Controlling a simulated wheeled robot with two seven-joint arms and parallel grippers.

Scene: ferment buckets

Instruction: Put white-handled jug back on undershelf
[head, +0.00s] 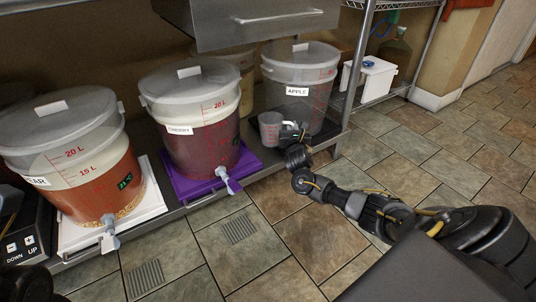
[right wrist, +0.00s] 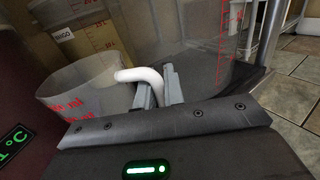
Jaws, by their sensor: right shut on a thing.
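The white-handled jug (head: 269,128) is small and clear with red markings. It is upright at the undershelf (head: 262,160), just in front of the apple bucket (head: 298,92) and right of the cherry bucket (head: 187,140). I cannot tell whether its base touches the shelf. My right gripper (head: 294,130) is to the right of the jug, shut on its handle. In the right wrist view the jug (right wrist: 82,92) is left of the fingers (right wrist: 160,88), and its white curved handle (right wrist: 138,74) runs in between them.
A bucket of orange liquid (head: 85,180) stands on a white mat at left. The cherry bucket is on a purple mat (head: 183,193), its spigot (head: 228,181) jutting forward. A metal drawer (head: 255,22) overhangs the shelf. A shelf post (head: 358,65) is at right, beside a white box (head: 368,80).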

